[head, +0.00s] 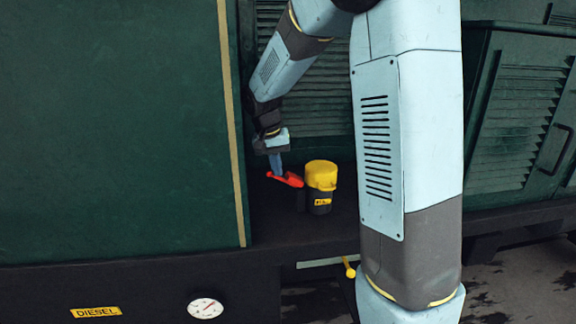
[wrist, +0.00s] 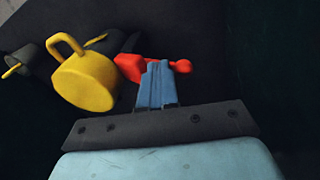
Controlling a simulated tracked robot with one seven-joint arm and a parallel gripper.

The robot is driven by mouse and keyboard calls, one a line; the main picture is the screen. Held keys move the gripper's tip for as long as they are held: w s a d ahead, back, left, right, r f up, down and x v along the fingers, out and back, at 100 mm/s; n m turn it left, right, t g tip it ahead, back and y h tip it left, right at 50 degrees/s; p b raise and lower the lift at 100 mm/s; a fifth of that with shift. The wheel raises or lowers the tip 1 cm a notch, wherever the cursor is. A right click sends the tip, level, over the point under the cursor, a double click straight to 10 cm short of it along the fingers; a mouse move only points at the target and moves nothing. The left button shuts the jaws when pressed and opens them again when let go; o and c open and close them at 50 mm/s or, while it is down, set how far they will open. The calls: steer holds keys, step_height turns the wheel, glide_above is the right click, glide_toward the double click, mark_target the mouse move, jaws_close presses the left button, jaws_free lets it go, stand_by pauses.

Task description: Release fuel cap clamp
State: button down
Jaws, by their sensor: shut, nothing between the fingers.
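A red clamp lever (head: 294,181) lies to the left of the yellow fuel cap (head: 321,173) on the dark ledge. The cap sits on a short black filler neck with a small yellow label. My gripper (head: 276,172) points down at the red lever, with its blue fingers shut. In the wrist view the red lever (wrist: 128,67) shows on both sides of the fingertips (wrist: 158,66), which hide its middle. I cannot tell whether they touch it. The yellow cap (wrist: 88,84) with its loop handle is just left of the fingers there.
A green panel (head: 110,120) stands left of the ledge recess, and louvred green panels stand behind and to the right. Below are a DIESEL plate (head: 95,312), a round gauge (head: 205,307) and a small yellow handle (head: 349,267). My arm column covers the area right of the cap.

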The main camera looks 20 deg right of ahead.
stand_by(0.4)
steer(key=shift+r, duration=0.15)
steer(key=s+r, duration=1.2)
steer(key=s, duration=0.2)
steer(key=shift+d+r, duration=0.25)
steer(key=shift+r, duration=0.05)
